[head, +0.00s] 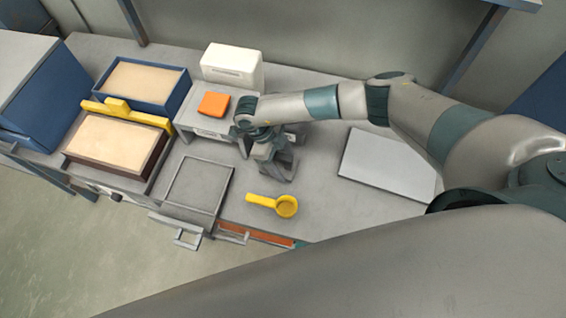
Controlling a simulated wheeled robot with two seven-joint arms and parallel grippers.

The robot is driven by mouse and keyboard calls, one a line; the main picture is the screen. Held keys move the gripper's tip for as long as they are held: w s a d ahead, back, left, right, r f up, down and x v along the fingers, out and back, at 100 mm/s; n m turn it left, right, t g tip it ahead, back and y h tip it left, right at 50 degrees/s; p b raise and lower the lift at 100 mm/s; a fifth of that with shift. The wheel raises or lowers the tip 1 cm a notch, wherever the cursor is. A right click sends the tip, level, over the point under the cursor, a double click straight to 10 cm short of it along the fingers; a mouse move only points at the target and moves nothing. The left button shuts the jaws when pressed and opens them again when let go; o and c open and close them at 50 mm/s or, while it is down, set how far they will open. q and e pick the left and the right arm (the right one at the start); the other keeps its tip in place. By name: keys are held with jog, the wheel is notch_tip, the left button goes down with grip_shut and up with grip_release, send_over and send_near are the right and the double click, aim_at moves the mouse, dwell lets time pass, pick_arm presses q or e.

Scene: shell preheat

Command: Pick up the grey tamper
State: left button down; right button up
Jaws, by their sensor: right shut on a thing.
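My right gripper (279,168) reaches in from the right and points down over the workbench, beside a small grey stand. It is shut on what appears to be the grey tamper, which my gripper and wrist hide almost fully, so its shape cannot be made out. I cannot tell whether the tamper touches the bench. My left gripper is not in view.
A yellow scoop (286,206) lies in front of the gripper. An orange block (213,103) sits on the grey stand (205,126). A white box (232,62), a blue sand box (181,88) and a brown sand box (151,171) stand left. A pale plate (385,165) lies right.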

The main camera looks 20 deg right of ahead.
aim_at(283, 158)
jog(key=shift+r+b, duration=0.4)
jog(key=shift+r, duration=0.25)
jog(key=shift+s+r+b, duration=0.15)
jog(key=shift+r+b, duration=0.15)
jog(key=shift+r, duration=0.25)
jog(key=shift+s+r+b, duration=0.15)
jog(key=shift+r+b, duration=0.1)
jog(key=shift+r, duration=0.25)
jog(key=s+r+b, duration=0.4)
jog(key=s+r, duration=0.3)
jog(key=s, duration=0.4)
jog(key=shift+a, duration=0.45)
jog(key=o, duration=0.6)
jog(key=shift+c, duration=0.9)
jog(key=shift+a, duration=0.1)
